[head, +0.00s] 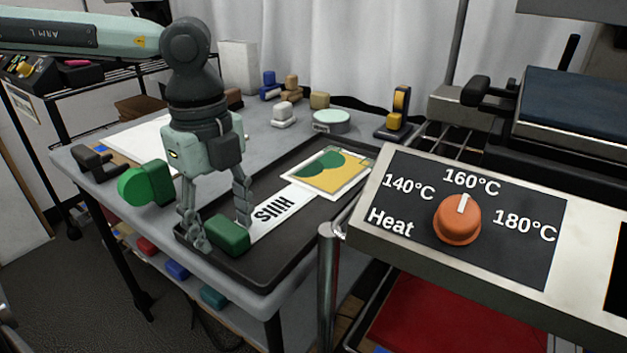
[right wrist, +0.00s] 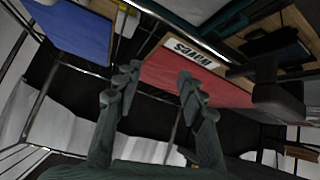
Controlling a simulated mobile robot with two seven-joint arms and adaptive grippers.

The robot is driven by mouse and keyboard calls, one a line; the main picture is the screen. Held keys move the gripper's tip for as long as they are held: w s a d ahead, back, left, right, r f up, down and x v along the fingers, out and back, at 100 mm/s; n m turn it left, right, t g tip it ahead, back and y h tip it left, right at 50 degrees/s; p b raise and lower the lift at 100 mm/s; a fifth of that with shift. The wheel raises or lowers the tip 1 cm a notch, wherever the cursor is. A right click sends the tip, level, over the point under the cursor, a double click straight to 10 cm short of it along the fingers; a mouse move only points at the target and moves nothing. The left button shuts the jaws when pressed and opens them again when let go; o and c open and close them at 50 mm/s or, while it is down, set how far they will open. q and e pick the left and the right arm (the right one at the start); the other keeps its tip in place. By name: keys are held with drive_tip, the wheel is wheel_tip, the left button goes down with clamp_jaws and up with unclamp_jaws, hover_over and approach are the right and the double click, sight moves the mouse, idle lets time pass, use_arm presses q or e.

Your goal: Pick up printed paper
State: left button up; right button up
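The printed paper (head: 333,170) is a pale-edged sheet with a yellow and green picture, lying in the rear part of a dark tray (head: 292,256). A white strip with upside-down dark lettering (head: 282,207) lies in front of it. A green block (head: 230,237) sits at the strip's near end. My left gripper (head: 222,236) points down over the front of the tray, its fingers spread on either side of the green block; whether they touch it is unclear. It is apart from the printed paper. My right gripper (right wrist: 157,80) shows in the right wrist view, open and empty.
A heat panel with an orange knob (head: 457,218) stands right of the tray. A green round-ended object (head: 146,184) lies left. A tape dispenser (head: 397,110) and small blocks stand behind. The right wrist view shows a red surface (right wrist: 205,80) and a blue panel (right wrist: 72,27).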

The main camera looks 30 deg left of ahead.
use_arm(q)
drive_tip(key=shift+f, duration=0.15)
drive_tip(key=c, duration=0.8)
drive_tip(key=shift+o, duration=0.2)
